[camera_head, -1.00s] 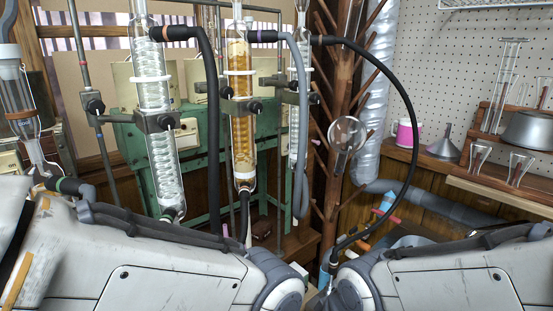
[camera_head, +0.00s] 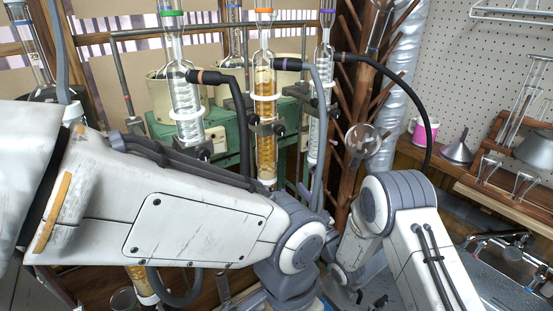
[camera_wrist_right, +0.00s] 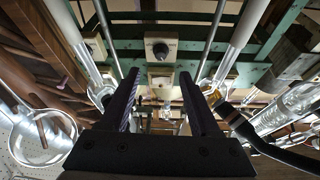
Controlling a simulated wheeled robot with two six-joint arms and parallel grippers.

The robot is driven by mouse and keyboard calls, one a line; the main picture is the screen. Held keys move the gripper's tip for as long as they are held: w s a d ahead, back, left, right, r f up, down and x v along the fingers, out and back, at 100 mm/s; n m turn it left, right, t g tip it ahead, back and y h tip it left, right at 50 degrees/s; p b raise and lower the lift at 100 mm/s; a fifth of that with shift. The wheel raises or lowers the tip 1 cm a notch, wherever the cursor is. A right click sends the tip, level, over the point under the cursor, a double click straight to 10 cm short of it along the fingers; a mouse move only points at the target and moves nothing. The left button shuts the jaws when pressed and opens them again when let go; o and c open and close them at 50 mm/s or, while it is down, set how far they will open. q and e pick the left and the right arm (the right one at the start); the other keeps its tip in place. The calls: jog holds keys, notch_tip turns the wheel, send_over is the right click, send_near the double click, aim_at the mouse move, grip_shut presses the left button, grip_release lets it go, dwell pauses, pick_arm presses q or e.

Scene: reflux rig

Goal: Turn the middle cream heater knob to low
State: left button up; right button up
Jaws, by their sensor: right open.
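In the right wrist view a dark round knob (camera_wrist_right: 158,50) sits on a cream panel (camera_wrist_right: 147,38) ahead of my right gripper (camera_wrist_right: 160,80). The gripper's two dark fingers are apart with nothing between them, and the knob lies beyond the fingertips, not touched. A smaller cream box (camera_wrist_right: 161,83) shows below the knob, between the fingers. I cannot tell the knob's setting. In the head view my right arm folds down at the centre right. My left arm crosses the picture, and its gripper is not in view.
Glass condensers hang on the green frame: a clear one (camera_head: 186,95), an amber one (camera_head: 265,100) and a slimmer one (camera_head: 321,100). A pink mug (camera_head: 425,131) and funnel (camera_head: 458,151) sit on the shelf.

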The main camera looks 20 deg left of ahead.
jog(key=p+x, duration=0.3)
jog(key=x, duration=0.7)
jog(key=shift+r, duration=0.3)
grip_shut()
